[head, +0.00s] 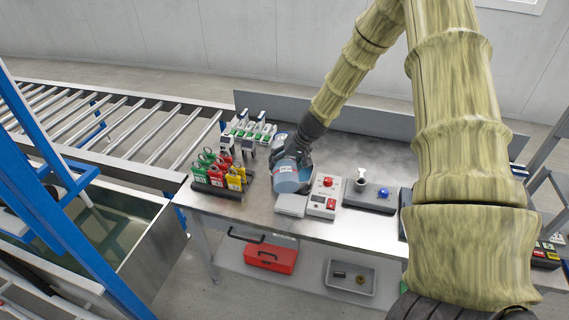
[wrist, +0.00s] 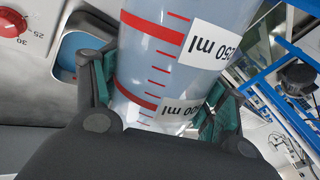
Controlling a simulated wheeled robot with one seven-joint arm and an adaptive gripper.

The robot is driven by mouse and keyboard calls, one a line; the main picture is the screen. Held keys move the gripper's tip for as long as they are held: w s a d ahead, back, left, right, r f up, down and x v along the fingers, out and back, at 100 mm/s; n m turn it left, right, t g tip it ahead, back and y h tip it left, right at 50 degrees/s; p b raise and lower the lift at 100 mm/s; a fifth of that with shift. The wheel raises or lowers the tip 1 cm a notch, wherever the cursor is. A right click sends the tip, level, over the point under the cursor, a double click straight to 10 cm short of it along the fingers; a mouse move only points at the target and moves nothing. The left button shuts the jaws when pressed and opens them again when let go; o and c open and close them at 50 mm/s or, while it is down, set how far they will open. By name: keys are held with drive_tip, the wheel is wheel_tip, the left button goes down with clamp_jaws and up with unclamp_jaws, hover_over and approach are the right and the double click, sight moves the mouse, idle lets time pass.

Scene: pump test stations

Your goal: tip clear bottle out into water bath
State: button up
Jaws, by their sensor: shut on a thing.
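The clear bottle (head: 287,180) looks pale blue and is in my gripper (head: 297,158) over the steel bench, near a white block. It looks tilted in the head view. In the wrist view the bottle (wrist: 165,60) has red bands, red graduation marks and white ml labels, and sits between the green-padded fingers of my gripper (wrist: 155,95). The bottle's mouth is not clearly visible. The water bath is likely the open metal tank (head: 158,240) at the lower left, with dark greenish liquid inside. My gripper is well to the right of it.
A blue frame (head: 60,190) crosses before the tank. A roller conveyor (head: 120,125) runs behind.

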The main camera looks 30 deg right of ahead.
drive_tip(key=shift+w+r+g+p, duration=0.1)
drive_tip(key=shift+r+g+p, duration=0.45)
drive_tip(key=shift+p, duration=0.7)
idle(0.5)
drive_tip(key=shift+w+d+r+m+g+y, duration=0.15)
drive_tip(key=shift+r+m+g+y, duration=0.15)
drive_tip(key=shift+r+g+y, duration=0.75)
idle(0.7)
drive_tip(key=shift+r+h, duration=0.2)
drive_tip(key=shift+h, duration=0.15)
drive_tip(key=shift+f+t+b, duration=0.5)
drive_tip(key=shift+f+b, duration=0.05)
drive_tip(key=shift+b, duration=0.4)
drive_tip(key=b, duration=0.2)
drive_tip(key=f+t+b, duration=0.1)
drive_tip(key=shift+s+f+h+b, duration=0.2)
drive_tip(key=shift+f+h+b, duration=0.05)
drive_tip(key=shift+h+b, duration=0.15)
drive_tip(key=shift+f+t+b, duration=0.35)
drive_tip(key=shift+t+b, duration=0.05)
drive_tip(key=shift+b, duration=0.4)
drive_tip(key=shift+s+a+b, duration=0.1)
drive_tip(key=shift+a+b, duration=0.1)
drive_tip(key=shift+b, duration=0.15)
drive_tip(key=shift+h, duration=0.3)
